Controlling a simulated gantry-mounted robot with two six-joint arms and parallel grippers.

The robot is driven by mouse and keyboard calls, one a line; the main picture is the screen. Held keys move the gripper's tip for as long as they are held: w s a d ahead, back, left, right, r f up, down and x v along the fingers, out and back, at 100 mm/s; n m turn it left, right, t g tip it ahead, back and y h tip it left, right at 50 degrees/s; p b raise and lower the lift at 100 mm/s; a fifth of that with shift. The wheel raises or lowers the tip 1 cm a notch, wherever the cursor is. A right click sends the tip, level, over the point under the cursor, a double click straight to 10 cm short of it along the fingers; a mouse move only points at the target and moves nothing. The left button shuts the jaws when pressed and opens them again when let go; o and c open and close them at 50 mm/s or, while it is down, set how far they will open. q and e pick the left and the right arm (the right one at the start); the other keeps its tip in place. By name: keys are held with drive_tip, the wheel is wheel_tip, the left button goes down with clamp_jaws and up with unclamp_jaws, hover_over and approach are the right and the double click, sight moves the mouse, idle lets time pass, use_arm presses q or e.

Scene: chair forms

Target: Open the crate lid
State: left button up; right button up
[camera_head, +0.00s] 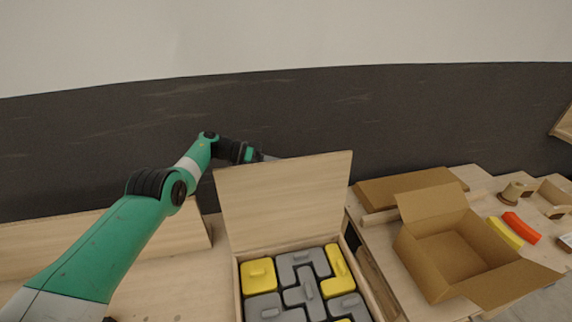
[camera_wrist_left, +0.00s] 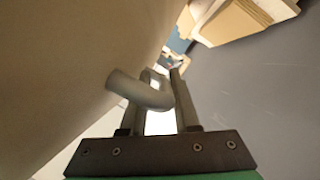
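The crate (camera_head: 237,290) is a light wooden box on the bench, with its wooden lid (camera_head: 285,195) raised, roughly upright at the back. Yellow and grey shaped blocks show inside. My left arm reaches in from the left; its gripper (camera_head: 262,157) is at the lid's upper left edge, partly hidden behind it. In the left wrist view, my gripper's two fingers (camera_wrist_left: 163,85) stand apart. A bent grey handle (camera_wrist_left: 130,90) sticks out from the lid face (camera_wrist_left: 60,70) and crosses at the fingers. I see no firm grip on it. My right gripper is not in view.
An open cardboard box (camera_head: 445,245) stands right of the crate, with a flat cardboard piece (camera_head: 410,187) behind it. Yellow (camera_head: 504,232) and orange (camera_head: 521,228) pieces and a wooden spool (camera_head: 512,191) lie further right. A dark wall band rises behind the bench.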

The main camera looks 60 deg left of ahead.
use_arm(q)
drive_tip(key=shift+s+a+r, duration=0.15)
drive_tip(key=shift+s+r, duration=0.05)
drive_tip(key=shift+s, duration=0.1)
drive_tip(key=p+v, duration=0.1)
drive_tip(key=v, duration=0.9)
drive_tip(key=shift+s+a, duration=0.2)
drive_tip(key=shift+s, duration=0.15)
drive_tip(key=shift+r, duration=0.1)
